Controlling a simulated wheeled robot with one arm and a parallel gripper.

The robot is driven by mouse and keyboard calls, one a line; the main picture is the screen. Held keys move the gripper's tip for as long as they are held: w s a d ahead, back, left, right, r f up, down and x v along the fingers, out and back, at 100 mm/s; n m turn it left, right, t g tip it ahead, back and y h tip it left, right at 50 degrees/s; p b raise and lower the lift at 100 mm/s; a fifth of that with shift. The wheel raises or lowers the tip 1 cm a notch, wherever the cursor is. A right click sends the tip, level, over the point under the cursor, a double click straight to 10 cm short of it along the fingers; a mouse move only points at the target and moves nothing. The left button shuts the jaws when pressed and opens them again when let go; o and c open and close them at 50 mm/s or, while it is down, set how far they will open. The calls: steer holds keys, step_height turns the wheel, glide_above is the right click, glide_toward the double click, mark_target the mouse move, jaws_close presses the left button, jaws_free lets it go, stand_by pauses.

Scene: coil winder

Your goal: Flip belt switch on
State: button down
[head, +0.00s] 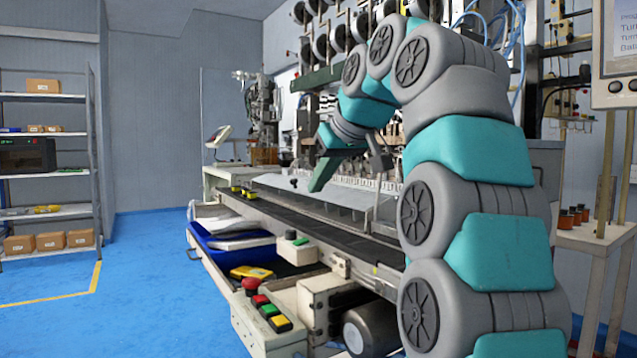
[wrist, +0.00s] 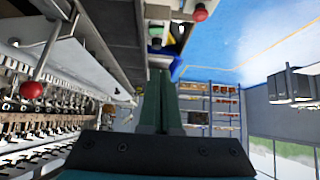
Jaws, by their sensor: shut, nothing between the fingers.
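In the head view a small pale switch box (head: 294,248) sits at the near edge of the dark conveyor belt (head: 330,222). It carries a black knob (head: 290,235) and a green part (head: 300,241); which way the knob is set is too small to tell. My gripper (head: 315,188) is above the far side of the belt, up and right of the box and clear of it. Its green fingers are together and empty. In the wrist view the fingers (wrist: 164,76) point toward a green part (wrist: 155,31) and a dark knob (wrist: 155,43), partly hidden at the fingertips.
A front panel (head: 262,328) holds a red mushroom button (head: 251,285) and red, green and yellow buttons. A blue tray (head: 232,243) lies below the belt. The coil winder's row of parts (wrist: 35,120) stands behind the belt. Blue floor (head: 130,300) is open at left.

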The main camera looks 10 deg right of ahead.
steer(key=shift+a+r+n+t+h+b, duration=0.15)
steer(key=shift+a+n+t+h+b, duration=0.25)
steer(key=shift+h+b, duration=0.4)
steer(key=b, duration=0.1)
glide_above(307, 246)
steer(key=f, duration=0.7)
steer(key=shift+s+a+f, duration=0.2)
steer(key=shift+a+f, duration=0.1)
steer(key=shift+a, duration=0.1)
steer(key=shift+w+d+f, duration=0.1)
steer(key=shift+d+f, duration=0.1)
steer(key=shift+f, duration=0.65)
steer(key=shift+d+f, duration=0.15)
steer(key=shift+f, duration=0.7)
